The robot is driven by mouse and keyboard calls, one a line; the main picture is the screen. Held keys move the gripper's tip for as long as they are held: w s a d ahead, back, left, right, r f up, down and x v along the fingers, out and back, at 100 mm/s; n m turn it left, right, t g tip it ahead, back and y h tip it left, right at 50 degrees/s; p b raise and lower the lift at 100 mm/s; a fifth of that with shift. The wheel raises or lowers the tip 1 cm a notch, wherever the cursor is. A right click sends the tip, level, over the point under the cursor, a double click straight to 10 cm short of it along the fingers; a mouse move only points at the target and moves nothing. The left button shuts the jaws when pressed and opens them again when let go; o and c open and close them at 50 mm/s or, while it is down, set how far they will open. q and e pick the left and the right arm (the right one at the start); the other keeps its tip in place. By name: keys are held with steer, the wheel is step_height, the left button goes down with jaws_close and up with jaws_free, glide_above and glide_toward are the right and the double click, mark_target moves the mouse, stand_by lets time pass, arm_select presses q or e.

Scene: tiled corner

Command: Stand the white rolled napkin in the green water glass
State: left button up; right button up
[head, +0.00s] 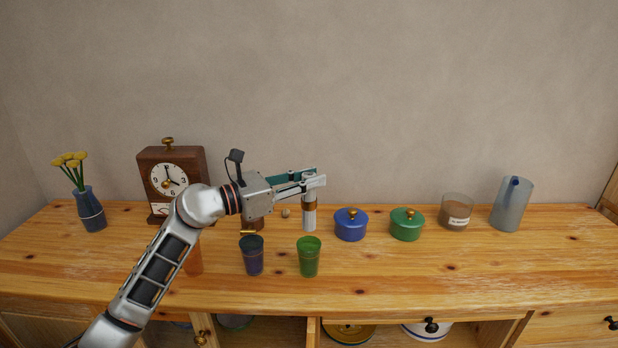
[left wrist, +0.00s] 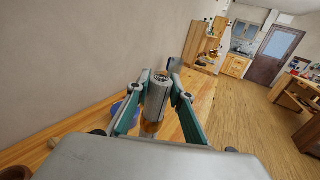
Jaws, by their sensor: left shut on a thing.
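The white rolled napkin (head: 309,220) is upright with a brownish band around it, behind the green water glass (head: 309,260) in the head view. My left gripper (head: 314,182) is shut on its upper part. The napkin also shows between the fingers in the left wrist view (left wrist: 156,97). I cannot tell whether its lower end touches the table. The green glass stands upright on the table, apart from the napkin, with its rim open. My right gripper is not in view.
A dark blue glass (head: 252,257) stands left of the green one; an orange glass (head: 194,262) is partly behind my arm. Blue (head: 350,228) and green (head: 406,228) lidded pots, a labelled jar (head: 456,213) and a pitcher (head: 511,206) stand right. A clock (head: 154,163) and vase (head: 90,212) stand left.

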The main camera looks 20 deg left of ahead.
mark_target(303, 219)
arm_select(q)
steer(key=shift+f+b, duration=3.2)
steer(key=shift+f, duration=1.55)
steer(key=shift+f+b, duration=0.3)
steer(key=shift+f, duration=0.35)
steer(key=o, duration=1.1)
